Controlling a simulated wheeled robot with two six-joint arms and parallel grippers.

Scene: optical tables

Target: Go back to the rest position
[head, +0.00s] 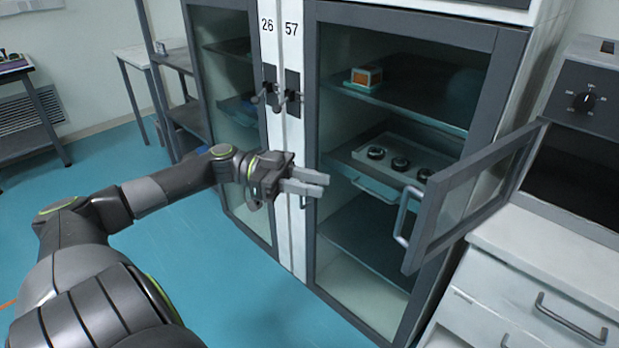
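My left gripper (308,182) is at the middle of the head view, its arm coming in from the lower left. Its two fingers point right and stand a little apart, with nothing visible between them. It is in front of the cabinet (292,130) marked 26 and 57. My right gripper does not show.
A cabinet door (468,190) with a handle stands open at the right. A drawer unit (545,290) stands right. Floor (230,290) is clear lower middle.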

